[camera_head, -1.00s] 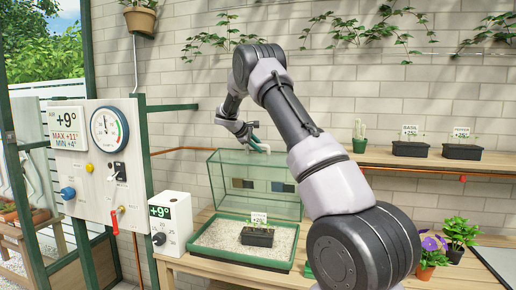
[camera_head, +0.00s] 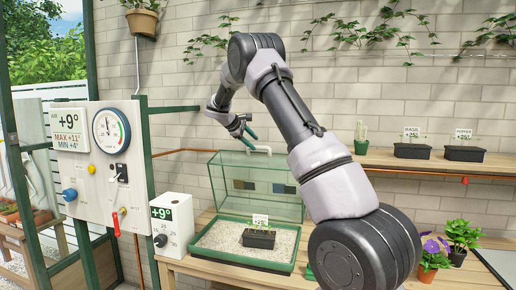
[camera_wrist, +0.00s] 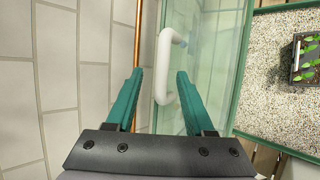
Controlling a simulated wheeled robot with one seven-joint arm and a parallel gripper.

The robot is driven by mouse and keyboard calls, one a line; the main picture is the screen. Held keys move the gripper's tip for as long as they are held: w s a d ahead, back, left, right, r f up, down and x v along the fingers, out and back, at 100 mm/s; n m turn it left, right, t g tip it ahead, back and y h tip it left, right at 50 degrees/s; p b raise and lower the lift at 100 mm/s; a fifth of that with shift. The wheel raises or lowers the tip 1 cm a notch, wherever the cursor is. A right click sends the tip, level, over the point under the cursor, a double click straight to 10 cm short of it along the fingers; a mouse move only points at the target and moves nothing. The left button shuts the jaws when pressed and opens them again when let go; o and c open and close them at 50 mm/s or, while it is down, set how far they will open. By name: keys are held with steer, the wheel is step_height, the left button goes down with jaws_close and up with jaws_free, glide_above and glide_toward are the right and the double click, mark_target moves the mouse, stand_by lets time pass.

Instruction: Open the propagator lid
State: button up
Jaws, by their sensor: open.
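The clear glass propagator lid (camera_head: 228,195) stands upright, swung open, at the back edge of the green propagator tray (camera_head: 232,260). Its white handle (camera_head: 259,149) is at the top edge of the lid. My gripper (camera_head: 249,133) is open and empty just above and beside the handle. In the wrist view the handle (camera_wrist: 165,66) shows near and between the teal fingers of my gripper (camera_wrist: 160,75), and the lid glass (camera_wrist: 213,65) is right of it. Whether the fingers touch the handle cannot be told.
A black seedling pot (camera_head: 258,239) with a label sits on the gravel in the tray. A white control box (camera_head: 172,225) stands left of it. The brick wall and a copper pipe (camera_wrist: 139,30) are close behind my gripper. Pots line the right shelf.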

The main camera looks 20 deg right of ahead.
steer(key=v, duration=0.4)
steer(key=shift+s+a+r, duration=0.1)
steer(key=shift+a+r, duration=0.2)
steer(key=shift+s+r, duration=0.1)
steer(key=s+a+r+m+y, duration=0.1)
steer(key=s+r+m+y, duration=0.2)
steer(key=s, duration=0.8)
steer(key=s+a+r+m+y, duration=0.1)
steer(key=s+r+m+y, duration=0.2)
steer(key=s, duration=0.8)
steer(key=s+a+r+m+y, duration=0.1)
steer(key=s+r+m+y, duration=0.15)
steer(key=s, duration=0.95)
steer(key=s+a+f+m+t+y, duration=0.1)
steer(key=s+a+m, duration=0.1)
steer(key=s, duration=0.4)
steer(key=s+a+f+m+t+y, duration=0.1)
steer(key=s+a+f+m, duration=0.1)
steer(key=s, duration=0.4)
steer(key=shift+s+a+t+y, duration=0.2)
steer(key=shift+s+t+y, duration=0.1)
steer(key=shift+t+y, duration=0.1)
